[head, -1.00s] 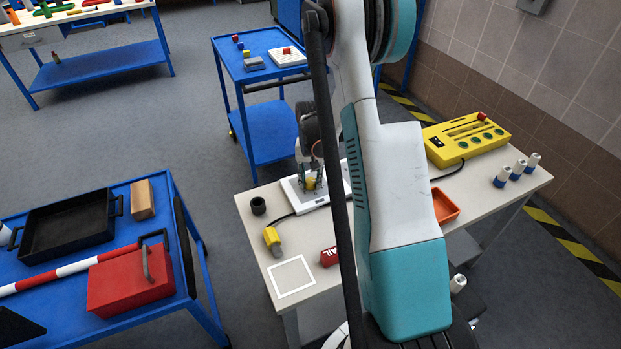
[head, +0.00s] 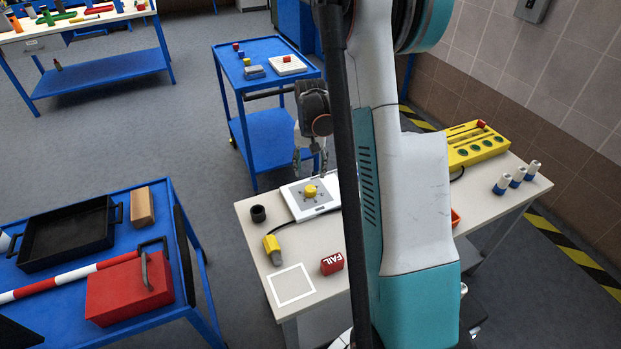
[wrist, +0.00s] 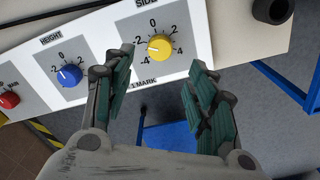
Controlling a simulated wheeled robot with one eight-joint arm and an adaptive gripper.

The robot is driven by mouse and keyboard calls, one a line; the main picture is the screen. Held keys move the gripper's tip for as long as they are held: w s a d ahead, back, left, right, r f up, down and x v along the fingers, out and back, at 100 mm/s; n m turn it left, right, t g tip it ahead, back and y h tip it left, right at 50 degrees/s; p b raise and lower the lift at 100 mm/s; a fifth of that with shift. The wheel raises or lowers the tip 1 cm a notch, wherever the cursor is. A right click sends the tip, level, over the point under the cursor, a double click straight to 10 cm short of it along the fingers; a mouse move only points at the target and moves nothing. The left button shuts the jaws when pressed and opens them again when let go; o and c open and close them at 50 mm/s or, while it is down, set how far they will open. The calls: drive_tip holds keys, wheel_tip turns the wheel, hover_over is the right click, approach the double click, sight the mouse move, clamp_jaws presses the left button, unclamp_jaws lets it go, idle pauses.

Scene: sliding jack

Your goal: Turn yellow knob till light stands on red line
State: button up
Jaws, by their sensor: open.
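The yellow knob (head: 311,190) sits on a white panel (head: 297,207) on the beige table in the head view. In the wrist view the yellow knob (wrist: 160,46) is on the dial marked SIDE, its scale running from -4 to 4. The knob's exact pointer setting is too small to read surely. My gripper (wrist: 165,85) is open and empty, with its fingertips apart from the knob, which lies beyond them. In the head view my gripper (head: 310,160) is above and behind the panel. I cannot make out the light or the red line.
A blue knob (wrist: 69,75) marked HEIGHT and a red knob (wrist: 9,99) share the panel. A black cup (head: 258,213), a yellow plug-like piece (head: 272,249) and a red FAIL block (head: 331,263) stand nearby. A yellow box (head: 478,146) with green buttons is at the right.

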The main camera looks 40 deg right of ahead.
drive_tip(key=shift+r, duration=1.7)
drive_tip(key=shift+a, duration=0.1)
